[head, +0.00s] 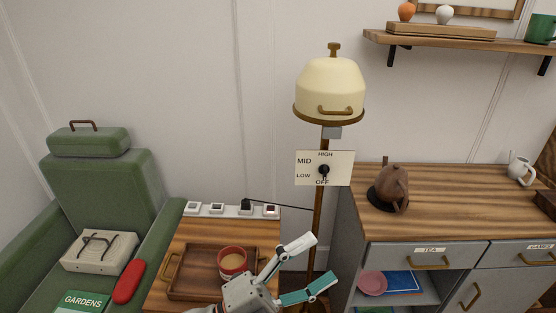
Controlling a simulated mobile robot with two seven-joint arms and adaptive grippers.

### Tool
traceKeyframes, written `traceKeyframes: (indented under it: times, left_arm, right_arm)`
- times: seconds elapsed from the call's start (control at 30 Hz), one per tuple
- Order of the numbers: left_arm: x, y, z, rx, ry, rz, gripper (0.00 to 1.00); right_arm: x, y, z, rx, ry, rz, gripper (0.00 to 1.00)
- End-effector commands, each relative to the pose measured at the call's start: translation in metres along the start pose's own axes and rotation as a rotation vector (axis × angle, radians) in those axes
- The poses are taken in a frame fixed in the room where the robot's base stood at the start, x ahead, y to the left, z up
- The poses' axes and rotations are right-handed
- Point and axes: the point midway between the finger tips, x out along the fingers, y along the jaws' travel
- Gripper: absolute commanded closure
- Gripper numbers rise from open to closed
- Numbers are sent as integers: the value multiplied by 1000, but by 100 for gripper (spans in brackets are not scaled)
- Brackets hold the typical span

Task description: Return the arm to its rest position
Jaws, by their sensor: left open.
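My left gripper (310,263) is in the lower middle of the head view, over the right edge of the small wooden side table (215,228). Its two fingers, one white and one teal, are spread apart with nothing between them. The fingers point right, toward the pole of the floor lamp (318,210). A red mug (232,261) with a brown drink stands in the wooden tray (187,258), just behind and left of the gripper. My right gripper is not in the view.
The lamp carries a dial panel (338,168). A power strip (230,210) lies along the table's back edge. A green armchair (105,190) with a book and a red case stands left. A cabinet (440,220) with a brown teapot (390,188) stands right. A shelf (455,40) hangs above.

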Motion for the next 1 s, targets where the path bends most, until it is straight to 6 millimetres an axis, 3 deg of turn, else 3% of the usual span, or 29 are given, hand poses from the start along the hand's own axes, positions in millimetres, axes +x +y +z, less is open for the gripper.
traceKeyframes:
  times: [0.1, 0.2, 0.33, 0.5, 0.6, 0.7, 0.83, 1.0]
  left_arm:
    - [-46, 20, 52, -243, -289, -33, 23]
    - [-99, 48, 87, -438, -520, -50, 23]
    - [-174, 92, 110, -658, -785, -59, 23]
    - [-275, 150, 106, -909, -1089, -60, 23]
    - [-324, 176, 92, -1024, -1230, -58, 23]
    - [-360, 194, 76, -1108, -1332, -58, 23]
    - [-385, 207, 63, -1167, -1405, -57, 23]
    - [-392, 210, 60, -1185, -1425, -57, 23]
  right_arm:
    - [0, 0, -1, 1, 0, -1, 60]
    - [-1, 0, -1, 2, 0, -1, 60]
    - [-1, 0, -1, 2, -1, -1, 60]
    - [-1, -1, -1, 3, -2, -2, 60]
    - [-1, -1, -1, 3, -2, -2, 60]
    - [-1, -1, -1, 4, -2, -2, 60]
    - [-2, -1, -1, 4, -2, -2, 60]
    - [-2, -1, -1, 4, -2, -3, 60]
